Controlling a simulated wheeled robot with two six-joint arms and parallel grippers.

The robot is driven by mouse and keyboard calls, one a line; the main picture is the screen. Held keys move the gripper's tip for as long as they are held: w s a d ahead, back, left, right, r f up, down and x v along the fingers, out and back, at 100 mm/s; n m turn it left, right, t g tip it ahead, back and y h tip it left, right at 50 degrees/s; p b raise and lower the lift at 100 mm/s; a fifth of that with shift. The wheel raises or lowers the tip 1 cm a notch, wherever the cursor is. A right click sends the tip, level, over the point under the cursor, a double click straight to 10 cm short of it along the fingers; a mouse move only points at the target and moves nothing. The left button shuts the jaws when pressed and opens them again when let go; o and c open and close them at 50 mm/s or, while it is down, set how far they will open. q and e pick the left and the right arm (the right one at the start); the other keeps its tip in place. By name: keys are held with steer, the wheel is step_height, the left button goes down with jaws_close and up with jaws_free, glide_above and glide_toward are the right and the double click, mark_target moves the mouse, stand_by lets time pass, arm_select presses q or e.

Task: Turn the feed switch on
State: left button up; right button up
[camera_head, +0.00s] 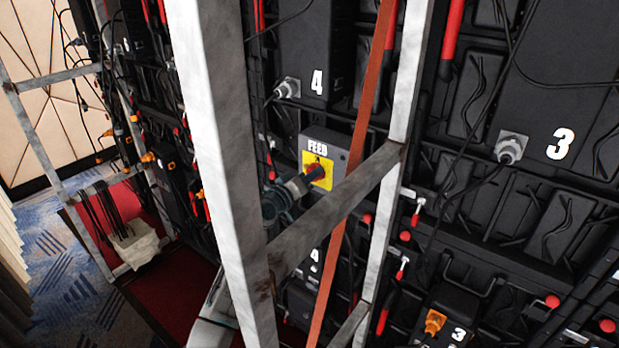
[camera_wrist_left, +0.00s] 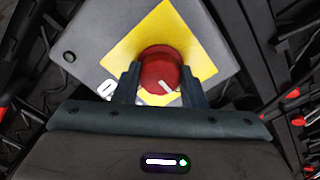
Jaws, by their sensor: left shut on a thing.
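The feed switch is a grey box (camera_head: 338,150) with a white FEED label, a yellow plate (camera_head: 325,183) and a red round knob (camera_wrist_left: 160,66). It sits in the gap behind the metal frame. My left gripper (camera_head: 314,173) reaches it behind the frame's crossbar. In the left wrist view, my left gripper (camera_wrist_left: 160,86) has one finger on each side of the knob and is shut on it. A white mark on the knob points to the lower right in that view. The label is mostly hidden there. My right gripper is not in view.
A pale metal upright (camera_head: 222,150) and a slanted crossbar (camera_head: 340,210) stand close to my left arm. An orange strap (camera_head: 362,110) runs down beside the switch. Black panels with hanging cables (camera_head: 480,180) fill the right side. Blue carpet (camera_head: 60,255) shows at far left.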

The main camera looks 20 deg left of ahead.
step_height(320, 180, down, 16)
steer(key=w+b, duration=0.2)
steer(key=b, duration=1.5)
arm_select(q)
steer(key=shift+f+m+b, duration=0.15)
steer(key=shift+m+b, duration=1.3)
steer(key=shift+m, duration=7.65)
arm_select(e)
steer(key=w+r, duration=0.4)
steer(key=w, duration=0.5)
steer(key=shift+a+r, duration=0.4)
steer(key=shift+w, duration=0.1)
arm_select(q)
steer(key=o, duration=1)
steer(key=shift+s, duration=0.1)
